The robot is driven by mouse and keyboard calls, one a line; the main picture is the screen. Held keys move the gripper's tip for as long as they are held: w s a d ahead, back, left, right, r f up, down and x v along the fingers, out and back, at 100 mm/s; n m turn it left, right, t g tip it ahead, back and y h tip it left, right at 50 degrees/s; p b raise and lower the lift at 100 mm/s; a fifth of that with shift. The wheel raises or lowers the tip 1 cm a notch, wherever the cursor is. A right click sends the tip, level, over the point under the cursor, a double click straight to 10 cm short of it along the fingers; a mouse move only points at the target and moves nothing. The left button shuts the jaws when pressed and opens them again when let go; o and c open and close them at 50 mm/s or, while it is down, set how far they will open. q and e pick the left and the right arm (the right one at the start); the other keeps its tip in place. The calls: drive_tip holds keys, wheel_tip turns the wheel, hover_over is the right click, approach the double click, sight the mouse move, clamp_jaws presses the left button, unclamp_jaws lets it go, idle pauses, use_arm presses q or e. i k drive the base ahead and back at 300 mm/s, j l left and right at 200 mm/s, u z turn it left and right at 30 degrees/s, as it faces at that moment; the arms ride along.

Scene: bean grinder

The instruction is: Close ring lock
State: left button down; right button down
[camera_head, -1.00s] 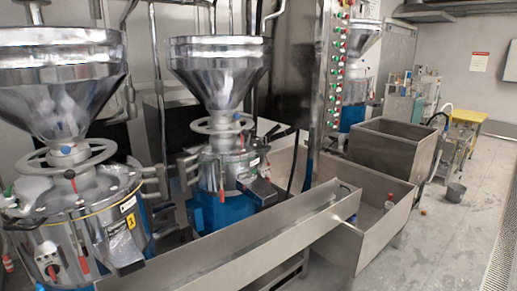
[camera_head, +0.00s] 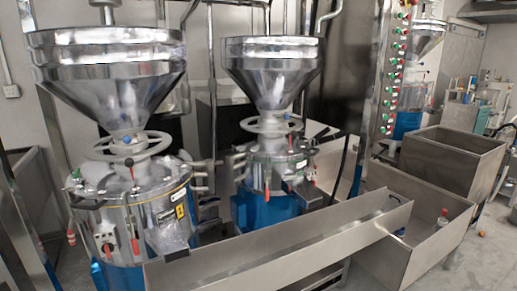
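Two bean grinders stand side by side: the near one (camera_head: 132,215) at the left and a second one (camera_head: 275,170) at the centre. Each has a steel hopper over a grey ring-shaped handwheel; the near wheel (camera_head: 128,147) and the far wheel (camera_head: 270,125) are both visible. The near grinder's round housing has a yellow line around its upper edge, a black handle (camera_head: 88,204) at the left and red-tipped levers in front. I cannot tell which part is the ring lock or whether it is closed. Neither of my grippers is in view.
A long steel trough (camera_head: 270,248) runs in front of both grinders toward a steel bin (camera_head: 425,235) at the right. Another bin (camera_head: 452,160) stands behind it. A metal frame (camera_head: 30,225) stands at the left edge. Some floor is clear at the lower right.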

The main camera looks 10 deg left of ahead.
sight(76, 172)
drive_tip(key=j+u, duration=0.7)
drive_tip(key=u, duration=0.15)
drive_tip(key=i+j+u, duration=0.15)
drive_tip(key=j+u, duration=0.15)
drive_tip(key=u, duration=0.15)
drive_tip(key=i+j+z, duration=0.45)
drive_tip(key=i+j, duration=0.3)
